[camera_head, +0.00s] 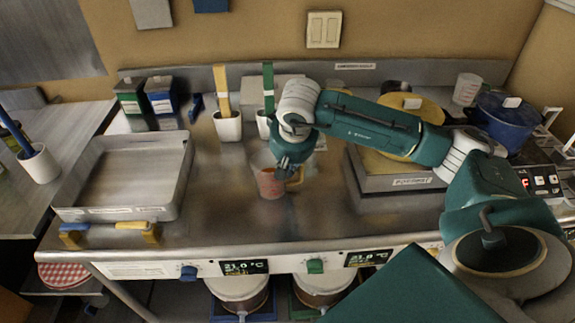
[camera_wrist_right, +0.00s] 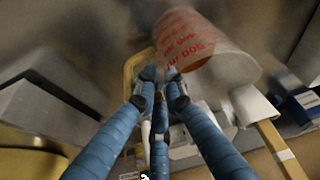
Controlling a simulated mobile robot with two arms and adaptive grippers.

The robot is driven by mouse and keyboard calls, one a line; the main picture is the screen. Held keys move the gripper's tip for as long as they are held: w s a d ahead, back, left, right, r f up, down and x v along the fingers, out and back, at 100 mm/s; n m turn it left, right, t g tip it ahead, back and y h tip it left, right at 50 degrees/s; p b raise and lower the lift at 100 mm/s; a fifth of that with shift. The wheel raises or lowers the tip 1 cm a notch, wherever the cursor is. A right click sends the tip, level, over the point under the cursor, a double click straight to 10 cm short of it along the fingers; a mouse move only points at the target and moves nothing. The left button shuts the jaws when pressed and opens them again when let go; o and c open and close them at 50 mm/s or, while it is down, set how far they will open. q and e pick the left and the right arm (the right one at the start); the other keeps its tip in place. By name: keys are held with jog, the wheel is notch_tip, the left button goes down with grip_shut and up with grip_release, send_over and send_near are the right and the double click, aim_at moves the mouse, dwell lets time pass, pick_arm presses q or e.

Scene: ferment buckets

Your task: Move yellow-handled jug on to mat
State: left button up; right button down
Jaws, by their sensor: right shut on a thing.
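A small translucent jug with red print (camera_head: 268,184) and a yellow handle (camera_head: 296,178) is near the middle of the steel counter. I cannot tell whether its base touches the counter. My right gripper (camera_head: 287,164) reaches it from above and is shut on the handle. In the right wrist view the jug (camera_wrist_right: 195,43) is tilted in the picture. Its yellow handle (camera_wrist_right: 134,70) is at the gripper's fingertips (camera_wrist_right: 160,76), which partly hide it. My left gripper is not in view.
A shallow metal tray (camera_head: 183,187) stands left of the jug. Behind are white cups (camera_head: 228,127) with yellow and green paddles. A scale-like box with a yellow lid (camera_head: 420,115) and a blue pot (camera_head: 503,119) stand right. Bare counter surrounds the jug.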

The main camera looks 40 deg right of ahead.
jog(key=c, duration=2.3)
grip_release()
jog(key=shift+f, duration=0.15)
jog(key=o, duration=0.5)
